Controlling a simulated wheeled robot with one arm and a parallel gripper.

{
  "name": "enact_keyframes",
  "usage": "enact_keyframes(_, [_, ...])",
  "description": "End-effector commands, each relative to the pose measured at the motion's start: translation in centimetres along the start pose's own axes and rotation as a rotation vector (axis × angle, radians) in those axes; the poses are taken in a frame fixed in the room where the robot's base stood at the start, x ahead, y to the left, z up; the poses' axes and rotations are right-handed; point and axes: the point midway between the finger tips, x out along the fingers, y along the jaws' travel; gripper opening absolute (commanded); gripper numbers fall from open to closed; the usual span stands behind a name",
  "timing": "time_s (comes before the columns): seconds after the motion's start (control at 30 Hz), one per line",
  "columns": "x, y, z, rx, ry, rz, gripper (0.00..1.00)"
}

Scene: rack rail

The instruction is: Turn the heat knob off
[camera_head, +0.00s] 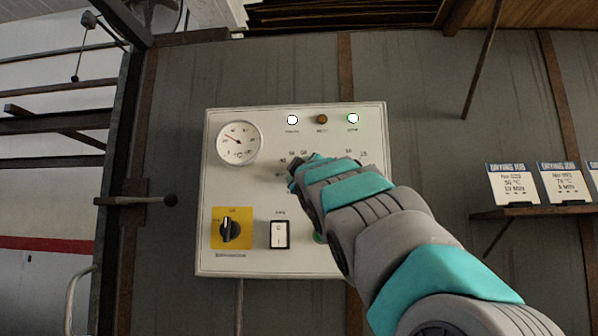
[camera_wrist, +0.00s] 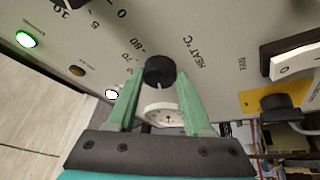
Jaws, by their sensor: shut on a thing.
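The heat knob (camera_wrist: 159,70) is a small black round knob beside the print "HEAT °C" on a pale panel. My gripper (camera_wrist: 160,76) has its two green fingers closed on either side of the knob, holding it. A short pale mark shows on the knob's lower edge in the wrist view. Scale numbers curve around its left side; I cannot tell exactly which setting the mark is at. In the head view my arm covers the knob and the gripper's fingers. The control panel (camera_head: 255,265) is a white box on a grey wall.
The panel also bears a dial gauge (camera_head: 239,143), a black rotary switch (camera_head: 229,229) on a yellow plate, and a rocker switch (camera_head: 279,234). The white lamp (camera_head: 292,120) and green lamp (camera_head: 353,118) are lit; the amber lamp (camera_head: 322,119) looks dark. A shelf (camera_head: 530,211) with cards stands at right.

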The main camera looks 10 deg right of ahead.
Motion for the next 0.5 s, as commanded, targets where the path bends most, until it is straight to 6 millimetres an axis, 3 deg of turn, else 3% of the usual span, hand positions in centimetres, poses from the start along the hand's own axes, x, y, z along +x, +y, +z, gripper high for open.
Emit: enact_keyframes(0.5, [0.05,0.33,-0.02,-0.322,0.026,-0.147,0.00])
